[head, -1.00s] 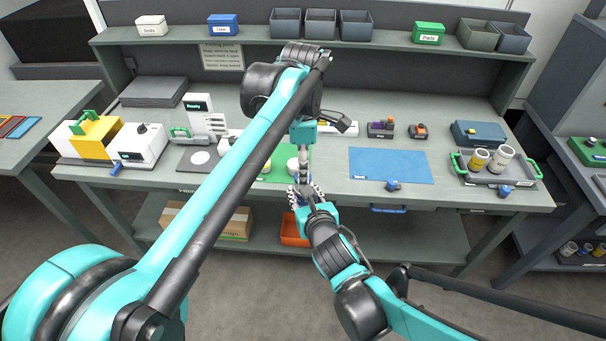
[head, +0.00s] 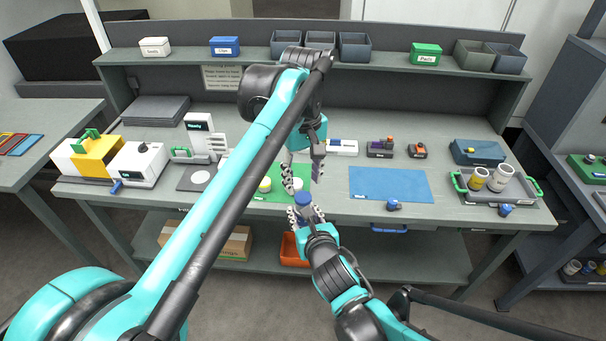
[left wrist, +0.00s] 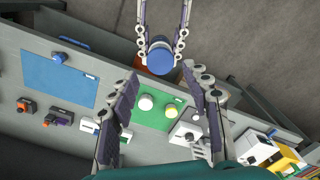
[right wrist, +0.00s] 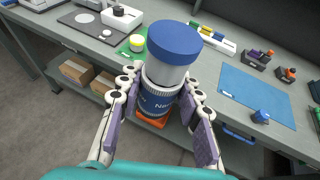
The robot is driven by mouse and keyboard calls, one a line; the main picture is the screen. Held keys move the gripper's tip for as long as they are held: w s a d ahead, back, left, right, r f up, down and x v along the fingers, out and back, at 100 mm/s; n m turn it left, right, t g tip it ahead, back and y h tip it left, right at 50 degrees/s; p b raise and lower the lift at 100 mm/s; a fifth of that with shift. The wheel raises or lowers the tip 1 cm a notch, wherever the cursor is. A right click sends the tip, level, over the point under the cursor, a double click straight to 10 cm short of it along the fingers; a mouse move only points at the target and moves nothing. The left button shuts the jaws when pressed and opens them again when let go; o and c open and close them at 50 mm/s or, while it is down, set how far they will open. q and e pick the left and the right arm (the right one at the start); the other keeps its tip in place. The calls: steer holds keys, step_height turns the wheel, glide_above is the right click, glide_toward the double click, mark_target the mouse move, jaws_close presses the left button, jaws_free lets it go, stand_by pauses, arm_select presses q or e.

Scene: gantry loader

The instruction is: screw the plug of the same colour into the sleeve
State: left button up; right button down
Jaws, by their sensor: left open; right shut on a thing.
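My right gripper (head: 305,215) is shut on a white sleeve (right wrist: 158,98) with a navy label band, held upright in front of the bench edge. A blue plug (right wrist: 174,40) with a pale body sits on top of the sleeve. Its blue top also shows in the head view (head: 303,198) and in the left wrist view (left wrist: 160,62). I cannot tell how deep its thread sits. My left gripper (head: 303,174) is open and empty, just above and behind the plug, its fingers apart from it.
A green mat (head: 268,194) with a yellow-topped piece (head: 265,184) and a white piece lies behind. A tray (head: 500,198) with two cans stands at right. An orange bin (head: 292,250) is on the lower shelf.

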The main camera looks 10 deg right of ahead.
mark_target(303, 196)
arm_select(q)
steer(key=shift+r+m, duration=0.2)
steer(key=shift+m, duration=0.5)
steer(key=shift+r+m, duration=0.15)
steer(key=shift+m, duration=0.55)
steer(key=shift+f, duration=4.05)
jaws_close()
steer(key=shift+m, duration=1.7)
steer(key=shift+o, duration=0.4)
jaws_free()
